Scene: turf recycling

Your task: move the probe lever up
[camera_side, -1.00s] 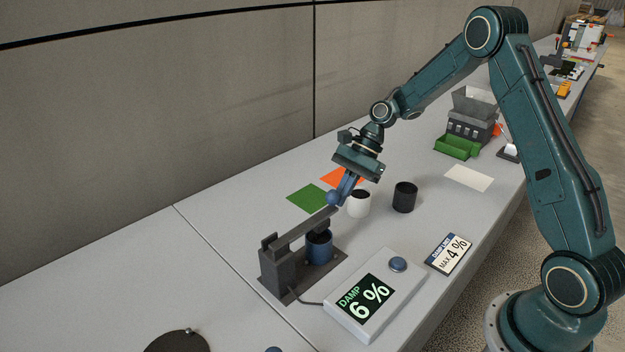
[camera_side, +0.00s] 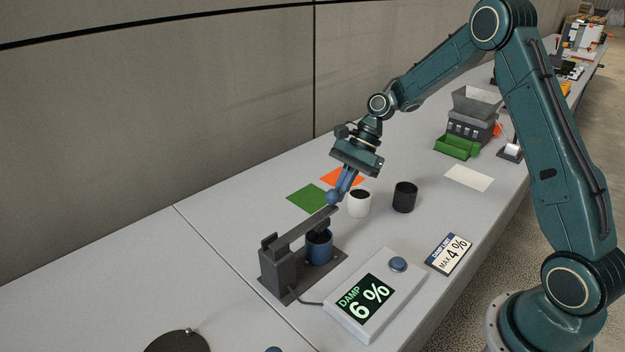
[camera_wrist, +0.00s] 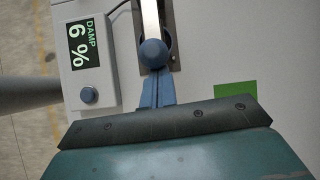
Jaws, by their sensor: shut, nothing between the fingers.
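The probe stand (camera_side: 280,268) is a dark block on a base plate, with a grey probe lever (camera_side: 300,230) reaching out from its top. The lever slopes a little upward toward a blue ball knob (camera_side: 332,198) at its free end; the knob also shows in the wrist view (camera_wrist: 153,53). A blue cup (camera_side: 319,250) stands on the plate under the lever. My gripper (camera_side: 340,190) is shut and empty, its blue fingertips right at the knob. In the wrist view the fingers (camera_wrist: 158,90) end at the knob's edge. I cannot tell whether they touch it.
A meter (camera_side: 375,300) reading "DAMP 6 %" lies in front, near a "MAX 4 %" card (camera_side: 450,254). A white cup (camera_side: 359,204) and a black cup (camera_side: 405,197) stand close to my gripper. Green (camera_side: 309,198) and orange (camera_side: 343,177) squares lie behind.

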